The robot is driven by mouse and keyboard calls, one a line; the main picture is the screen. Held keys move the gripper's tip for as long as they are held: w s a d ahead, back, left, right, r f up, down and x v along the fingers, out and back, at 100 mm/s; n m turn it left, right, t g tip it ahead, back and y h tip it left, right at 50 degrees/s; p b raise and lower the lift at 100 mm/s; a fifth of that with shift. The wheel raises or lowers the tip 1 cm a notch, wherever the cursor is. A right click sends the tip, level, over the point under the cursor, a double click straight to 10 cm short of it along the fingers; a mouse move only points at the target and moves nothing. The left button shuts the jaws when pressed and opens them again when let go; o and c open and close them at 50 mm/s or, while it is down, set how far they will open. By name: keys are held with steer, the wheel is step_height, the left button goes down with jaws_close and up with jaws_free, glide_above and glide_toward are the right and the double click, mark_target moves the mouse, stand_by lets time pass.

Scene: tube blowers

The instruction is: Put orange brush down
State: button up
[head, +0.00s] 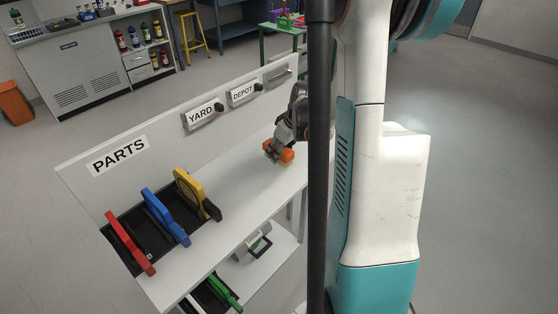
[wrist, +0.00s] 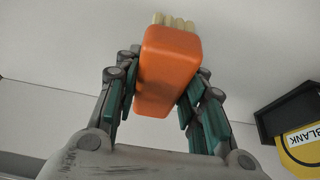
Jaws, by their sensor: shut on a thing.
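The orange brush (wrist: 168,62) fills the upper middle of the wrist view, an orange block with pale bristles at its far end. My gripper (wrist: 162,95) is shut on it, with its green-padded fingers on both sides. In the head view my gripper (head: 279,148) holds the orange brush (head: 287,156) over or on the white bench top (head: 240,185), at its right part. I cannot tell whether the brush touches the surface.
Red (head: 128,242), blue (head: 165,217) and yellow (head: 194,193) pieces stand in a black rack left of the brush. A panel with PARTS, YARD (head: 201,113) and DEPOT (head: 243,92) signs backs the bench. The bench top between rack and brush is clear.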

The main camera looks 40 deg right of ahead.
steer(key=shift+f+b, duration=0.6)
steer(key=shift+f, duration=1.15)
steer(key=shift+f, duration=0.1)
steer(key=o, duration=0.9)
steer(key=p+v, duration=0.2)
steer(key=v, duration=0.4)
steer(key=p+v, duration=0.3)
steer(key=v, duration=0.4)
steer(key=shift+w+r, duration=0.1)
steer(key=shift+r, duration=0.25)
steer(key=shift+d, duration=0.1)
